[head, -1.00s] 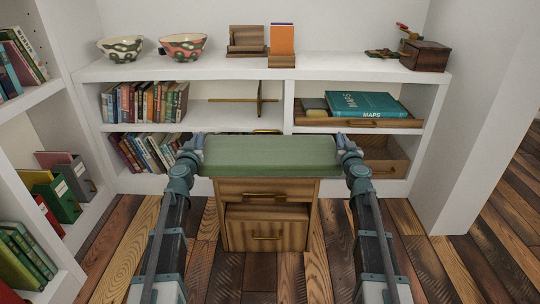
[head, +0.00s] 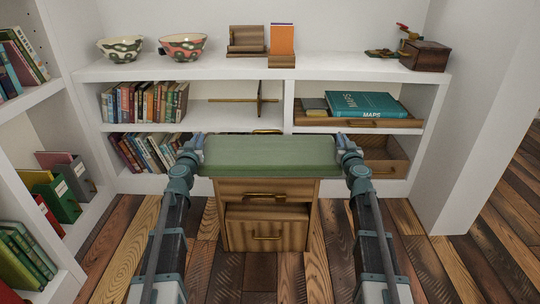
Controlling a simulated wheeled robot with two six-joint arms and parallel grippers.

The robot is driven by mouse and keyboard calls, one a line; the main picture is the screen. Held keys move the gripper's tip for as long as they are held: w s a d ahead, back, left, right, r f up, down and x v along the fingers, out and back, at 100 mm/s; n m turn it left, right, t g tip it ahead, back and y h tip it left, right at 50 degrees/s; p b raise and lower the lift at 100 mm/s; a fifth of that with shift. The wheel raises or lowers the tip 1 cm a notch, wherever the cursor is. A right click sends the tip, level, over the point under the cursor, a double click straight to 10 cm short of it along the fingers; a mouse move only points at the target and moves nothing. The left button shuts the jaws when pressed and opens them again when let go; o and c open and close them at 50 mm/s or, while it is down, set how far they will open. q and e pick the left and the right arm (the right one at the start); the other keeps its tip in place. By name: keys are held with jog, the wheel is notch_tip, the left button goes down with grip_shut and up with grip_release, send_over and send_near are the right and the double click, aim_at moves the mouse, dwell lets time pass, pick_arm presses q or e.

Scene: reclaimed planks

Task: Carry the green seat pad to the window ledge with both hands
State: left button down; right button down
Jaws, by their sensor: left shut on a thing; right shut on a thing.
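The green seat pad (head: 270,154) is a thick rectangular cushion in the middle of the head view. It appears level, and its underside is hidden. My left gripper (head: 199,146) is shut on the pad's left end. My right gripper (head: 341,146) is shut on its right end. A wooden drawer unit (head: 268,228) shows just below and behind the pad's near edge; I cannot tell whether the pad touches its top. No window shows; the white ledge-like top (head: 225,66) of the low bookcase runs along the back wall.
The ledge top carries two patterned bowls (head: 183,46), an orange book on a wooden stand (head: 282,42) and a dark wooden box (head: 425,55). Shelves below hold books and a teal maps book (head: 366,104). A tall white bookshelf (head: 50,110) stands at the left. Plank floor is clear at the right.

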pick_arm(q)
jog(key=shift+r, duration=0.15)
pick_arm(e)
jog(key=shift+r, duration=0.15)
